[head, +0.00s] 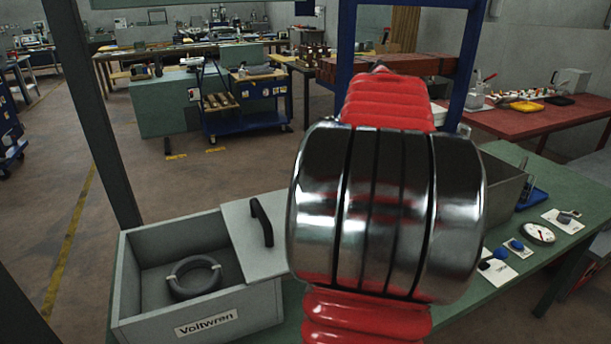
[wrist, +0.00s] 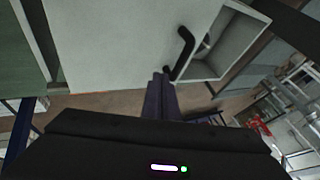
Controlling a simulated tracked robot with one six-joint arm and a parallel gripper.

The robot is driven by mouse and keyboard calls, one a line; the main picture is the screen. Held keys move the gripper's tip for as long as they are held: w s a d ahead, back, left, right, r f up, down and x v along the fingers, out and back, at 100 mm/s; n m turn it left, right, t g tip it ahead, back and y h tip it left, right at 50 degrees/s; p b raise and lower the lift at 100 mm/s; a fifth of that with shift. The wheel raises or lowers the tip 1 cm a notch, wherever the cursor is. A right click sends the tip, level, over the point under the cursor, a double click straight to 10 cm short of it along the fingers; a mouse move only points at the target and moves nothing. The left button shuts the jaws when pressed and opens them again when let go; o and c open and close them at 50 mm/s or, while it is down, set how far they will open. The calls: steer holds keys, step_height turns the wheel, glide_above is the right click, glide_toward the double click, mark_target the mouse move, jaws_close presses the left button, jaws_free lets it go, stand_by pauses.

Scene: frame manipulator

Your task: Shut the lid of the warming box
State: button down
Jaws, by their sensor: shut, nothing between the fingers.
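The warming box (head: 145,325) is a grey open-topped box with a "Voltwren" label, at the lower left of the head view. Its flat light-grey lid (head: 243,235) covers the right part of the opening, leaving the left part open. A black bar handle (head: 262,222) stands on the lid. In the wrist view the lid (wrist: 115,45) fills the upper middle and the handle (wrist: 184,48) lies at its edge beside the opening. My gripper (wrist: 161,82) is shut and empty, its tips close beside the handle's near end; I cannot tell if they touch. My arm hides the gripper in the head view.
A dark grey ring (head: 194,277) with white ties lies inside the box. The box stands on a green bench (head: 555,245). A blue frame post (head: 462,62) rises behind my arm.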

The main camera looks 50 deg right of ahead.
steer(key=x, duration=0.6)
steer(key=shift+w+f, duration=0.15)
steer(key=shift+f, duration=0.15)
steer(key=w+a, duration=0.1)
steer(key=a+f, duration=0.1)
steer(key=shift+w+a+f, duration=0.1)
steer(key=shift+w+a, duration=0.2)
steer(key=shift+w, duration=0.05)
steer(key=shift+w+a+f, duration=0.15)
steer(key=shift+w+a, duration=0.15)
steer(key=shift+a, duration=0.25)
